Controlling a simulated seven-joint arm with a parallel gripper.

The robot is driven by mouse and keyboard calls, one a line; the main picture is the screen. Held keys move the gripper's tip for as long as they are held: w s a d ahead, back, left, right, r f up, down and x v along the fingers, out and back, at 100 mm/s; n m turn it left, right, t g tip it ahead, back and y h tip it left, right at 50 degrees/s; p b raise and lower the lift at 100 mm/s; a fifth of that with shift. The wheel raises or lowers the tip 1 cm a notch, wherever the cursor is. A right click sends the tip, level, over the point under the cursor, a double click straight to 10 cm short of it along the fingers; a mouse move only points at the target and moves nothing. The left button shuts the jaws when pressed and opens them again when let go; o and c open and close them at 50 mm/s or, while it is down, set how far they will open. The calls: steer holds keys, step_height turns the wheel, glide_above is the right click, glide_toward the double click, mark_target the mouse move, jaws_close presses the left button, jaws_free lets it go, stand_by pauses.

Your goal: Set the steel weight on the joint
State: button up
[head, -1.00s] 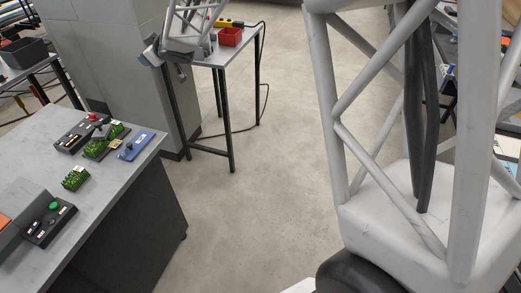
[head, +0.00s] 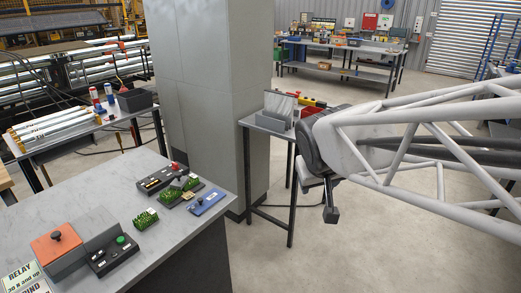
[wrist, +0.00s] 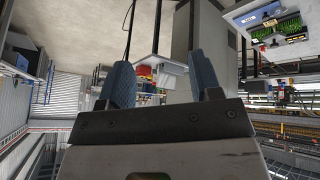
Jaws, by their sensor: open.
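My gripper (wrist: 164,80) is open and empty, with two blue-grey fingers apart in the wrist view. In the head view its dark end (head: 331,212) hangs over the floor, right of the grey bench (head: 185,237) and clear of it. Two green turf pieces (head: 169,198) lie on a dark base toward the bench's far right, with a small brass-coloured piece beside them. A separate turf piece (head: 145,220) lies nearer. A blue plate (head: 207,201) with a small grey knobbed piece on it is to the right; I cannot tell whether that is the steel weight. The joint is too small to make out.
A black panel with a red button (head: 160,180) stands behind the turf. An orange box (head: 57,248) and a black box with a green button (head: 110,252) stand at the front. A grey pillar (head: 210,95) rises behind the bench. A small side table (head: 268,121) stands right of it.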

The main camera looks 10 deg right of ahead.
steer(key=s+a+f+g+y, duration=0.1)
steer(key=s+f+g, duration=0.2)
steer(key=s, duration=1.1)
steer(key=shift+s+a+f+m+y, duration=0.15)
steer(key=shift+a+m+y, duration=0.25)
steer(key=shift+o, duration=0.3)
stand_by(0.8)
